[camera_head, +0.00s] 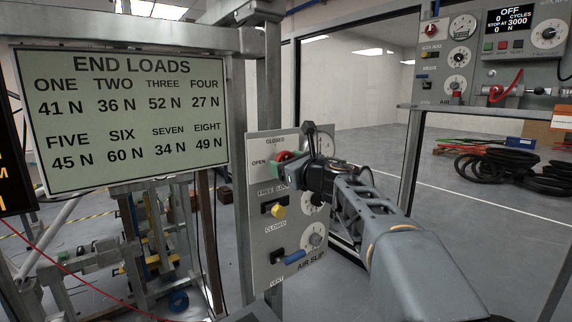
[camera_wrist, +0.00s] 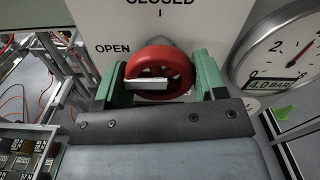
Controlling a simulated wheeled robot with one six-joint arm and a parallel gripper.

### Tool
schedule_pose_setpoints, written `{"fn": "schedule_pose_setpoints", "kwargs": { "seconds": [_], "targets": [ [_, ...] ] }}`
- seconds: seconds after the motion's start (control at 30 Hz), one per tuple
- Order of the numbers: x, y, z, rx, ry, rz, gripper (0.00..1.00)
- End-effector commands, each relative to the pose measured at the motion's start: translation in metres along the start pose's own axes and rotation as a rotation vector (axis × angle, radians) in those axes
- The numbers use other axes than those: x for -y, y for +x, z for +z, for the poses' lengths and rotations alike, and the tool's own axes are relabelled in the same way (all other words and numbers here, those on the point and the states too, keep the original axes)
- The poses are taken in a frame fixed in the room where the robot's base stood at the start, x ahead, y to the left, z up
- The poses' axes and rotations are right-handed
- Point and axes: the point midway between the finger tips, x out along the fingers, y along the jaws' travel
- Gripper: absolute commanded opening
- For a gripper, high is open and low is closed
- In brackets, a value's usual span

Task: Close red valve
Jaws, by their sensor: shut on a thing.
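The red valve (camera_wrist: 160,56) is a round handwheel on a pale panel, below the word CLOSED and right of the word OPEN. A white pointer bar lies across the wheel and points left, toward OPEN. My gripper (camera_wrist: 160,82) has its green fingers on both sides of the wheel and is shut on it. In the head view the red valve (camera_head: 285,156) shows only in part behind my gripper (camera_head: 288,168). A pressure gauge (camera_wrist: 285,55) right of the valve is marked 4.0 BAR.
Below the valve on the same panel are a yellow knob (camera_head: 278,211), a blue lever (camera_head: 294,256) and dials. The END LOADS sign (camera_head: 122,120) stands left. A second control panel (camera_head: 490,50) is at upper right. Black tyres or coils (camera_head: 515,170) lie on the floor beyond.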

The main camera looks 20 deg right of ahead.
Motion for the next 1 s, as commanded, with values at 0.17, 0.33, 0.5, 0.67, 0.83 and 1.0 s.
{"fn": "schedule_pose_setpoints", "kwargs": {
  "seconds": [0.17,0.33,0.5,0.67,0.83,1.0],
  "targets": [
    [0.0003,-0.0001,0.0005,0.0,0.022,-0.001,0.41],
    [0.0004,-0.0001,0.001,-0.001,0.101,-0.001,0.41],
    [0.0005,-0.0001,0.0019,-0.001,0.237,-0.001,0.41],
    [0.0003,-0.0001,0.002,-0.001,0.39,-0.001,0.41],
    [0.0002,-0.0001,0.0022,-0.001,0.552,-0.001,0.41],
    [0.0001,-0.0001,0.0027,-0.001,0.713,-0.001,0.41]
  ]
}}
